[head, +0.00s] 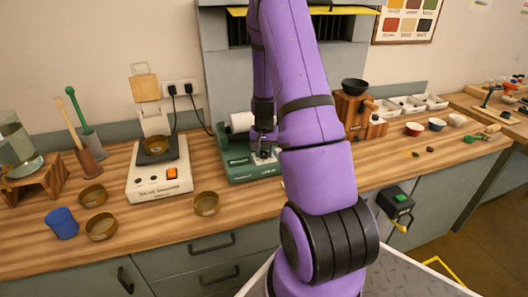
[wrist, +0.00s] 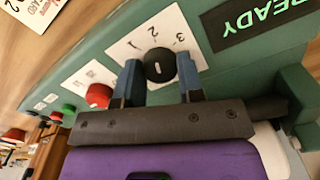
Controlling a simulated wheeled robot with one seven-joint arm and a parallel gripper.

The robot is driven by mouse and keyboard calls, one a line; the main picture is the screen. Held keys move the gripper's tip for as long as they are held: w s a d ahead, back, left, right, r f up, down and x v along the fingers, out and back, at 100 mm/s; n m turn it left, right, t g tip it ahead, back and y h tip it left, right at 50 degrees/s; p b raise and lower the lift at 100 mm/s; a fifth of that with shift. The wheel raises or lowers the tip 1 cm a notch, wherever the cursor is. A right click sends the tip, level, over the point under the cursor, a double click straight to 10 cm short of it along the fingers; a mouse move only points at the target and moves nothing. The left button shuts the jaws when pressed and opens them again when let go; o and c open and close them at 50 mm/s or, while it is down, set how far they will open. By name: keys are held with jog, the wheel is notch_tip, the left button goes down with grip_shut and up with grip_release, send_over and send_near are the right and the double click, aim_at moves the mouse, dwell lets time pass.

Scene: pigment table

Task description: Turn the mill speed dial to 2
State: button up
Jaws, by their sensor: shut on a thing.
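The mill is a green machine with a white cylinder on top. In the head view its green body (head: 238,168) stands on the bench, partly hidden behind my arm. In the wrist view its black speed dial (wrist: 158,60) sits on a white plate (wrist: 140,27) marked 1, 2 and 3. The dial has a short pale mark; I cannot surely tell which number it points at. My gripper (wrist: 160,75) has its two blue-grey fingers shut on the dial, one on each side. In the head view my gripper (head: 264,153) is at the mill's front, small and dark.
A red knob (wrist: 98,95) and a green button (wrist: 68,108) sit left of the dial in the wrist view. A dark READY display (wrist: 262,22) is at upper right. A scale (head: 160,178) and brass bowls (head: 207,203) stand left of the mill on the bench.

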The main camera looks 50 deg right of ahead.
aim_at(264, 153)
jog(key=o, duration=0.9)
notch_tip(264, 153, up, 11)
jog(key=shift+f, duration=0.1)
dwell(0.4)
jog(key=s+a+r+n+t, duration=0.3)
jog(key=a+r+n, duration=0.2)
jog(key=a+r, duration=1.2)
jog(key=s+a+r+n, duration=0.2)
jog(key=s+a, duration=0.2)
jog(key=s, duration=0.1)
jog(key=s+a+r+n+t, duration=0.1)
jog(key=s+a+r+n, duration=0.1)
jog(key=s+a, duration=0.3)
jog(key=s+a+r+n+t, duration=0.1)
jog(key=s+a+r, duration=0.2)
jog(key=s+a, duration=0.2)
jog(key=shift+s+n, duration=0.3)
jog(key=shift+n, duration=0.1)
